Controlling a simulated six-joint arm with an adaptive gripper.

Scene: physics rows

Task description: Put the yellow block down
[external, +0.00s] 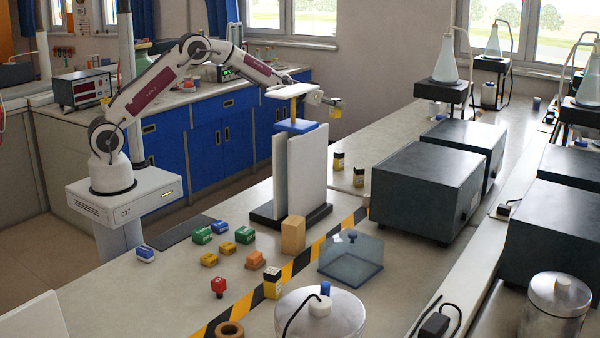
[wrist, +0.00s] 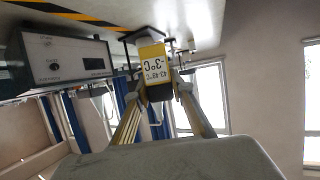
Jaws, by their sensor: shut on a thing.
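The yellow block (external: 336,107), with dark parts, is held at the end of my outstretched arm, in the air to the right of a tall white stand. In the wrist view the yellow block (wrist: 153,62) shows a pale label with inverted dark lettering. My gripper (wrist: 158,88) is shut on it, with the fingers reaching up to it from below in the picture. In the external view my gripper (external: 325,101) is small, and its fingers are hard to make out. The block appears clear of any surface.
The stand has white panels (external: 307,170), a blue block (external: 295,126) on top, and a yellow post under a pale plate (external: 288,91). Several coloured blocks lie front left. Dark boxes (external: 428,190) stand right. A glass box (external: 351,257) sits in front; some bench between is clear.

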